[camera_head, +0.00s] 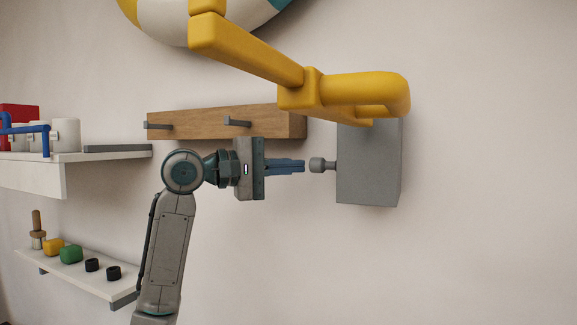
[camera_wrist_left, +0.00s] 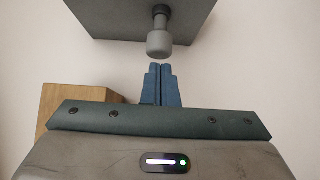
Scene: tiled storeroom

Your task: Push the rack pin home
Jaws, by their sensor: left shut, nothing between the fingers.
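The rack pin (camera_head: 322,164) is a grey knob on a short thin stem. It sticks out of the left side of a grey metal block (camera_head: 368,170) on the wall. In the left wrist view the pin (camera_wrist_left: 159,38) hangs from the block's face (camera_wrist_left: 110,12), with part of its stem showing. My left gripper (camera_head: 303,165) is shut and empty, its blue fingers pointing at the knob. In the left wrist view the fingertips (camera_wrist_left: 160,66) are just short of the knob, with a small gap between. My right gripper is not in view.
A yellow tubular frame (camera_head: 250,58) passes above my gripper and over the block. A wooden peg board (camera_head: 205,122) is on the wall behind my wrist. Two white shelves with small items (camera_head: 40,180) are at the left. The wall at right is clear.

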